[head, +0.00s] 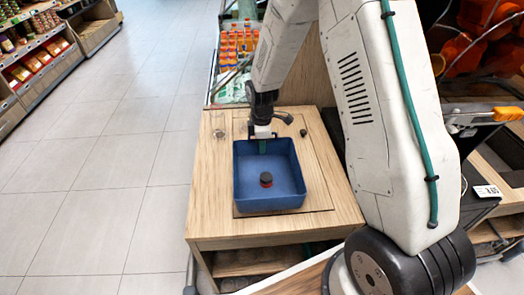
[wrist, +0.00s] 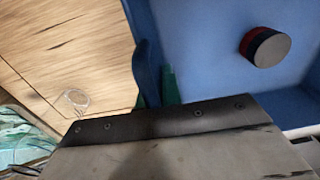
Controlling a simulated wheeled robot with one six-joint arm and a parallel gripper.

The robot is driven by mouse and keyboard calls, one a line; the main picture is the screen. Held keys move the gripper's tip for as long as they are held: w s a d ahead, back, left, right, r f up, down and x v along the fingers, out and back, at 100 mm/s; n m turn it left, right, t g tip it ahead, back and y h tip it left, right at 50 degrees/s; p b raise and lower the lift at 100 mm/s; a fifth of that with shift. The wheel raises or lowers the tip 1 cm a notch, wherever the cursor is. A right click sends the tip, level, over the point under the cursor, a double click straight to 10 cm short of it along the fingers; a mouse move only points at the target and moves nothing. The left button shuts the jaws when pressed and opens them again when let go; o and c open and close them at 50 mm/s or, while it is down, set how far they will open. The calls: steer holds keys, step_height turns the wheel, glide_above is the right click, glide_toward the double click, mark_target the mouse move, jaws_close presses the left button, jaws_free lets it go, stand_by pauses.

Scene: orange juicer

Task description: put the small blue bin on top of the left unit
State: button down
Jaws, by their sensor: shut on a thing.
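The small blue bin (head: 285,165) is upright over the top of the wooden unit (head: 205,200), within a thin dark outline on that top. I cannot tell whether it rests there or hangs just above. My gripper (head: 262,138) is shut on the bin's far wall, and a green finger part shows inside the bin. In the wrist view the bin (wrist: 205,45) fills the right side, and my gripper's tip (wrist: 157,85) is at its wall. A dark round piece with a red lower band (head: 266,180) is inside the bin; it also shows in the wrist view (wrist: 264,46).
A clear glass (head: 219,128) stands on the wooden top, left of my gripper; it also shows in the wrist view (wrist: 75,101). A small dark knob (head: 303,133) is behind the bin's right corner. Bottles (head: 235,42) stand behind. Tiled floor lies open at left.

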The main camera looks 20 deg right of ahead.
steer(key=shift+f, duration=1.35)
steer(key=shift+f, duration=0.15)
steer(key=c, duration=1.5)
jaws_free()
steer(key=shift+c, duration=0.2)
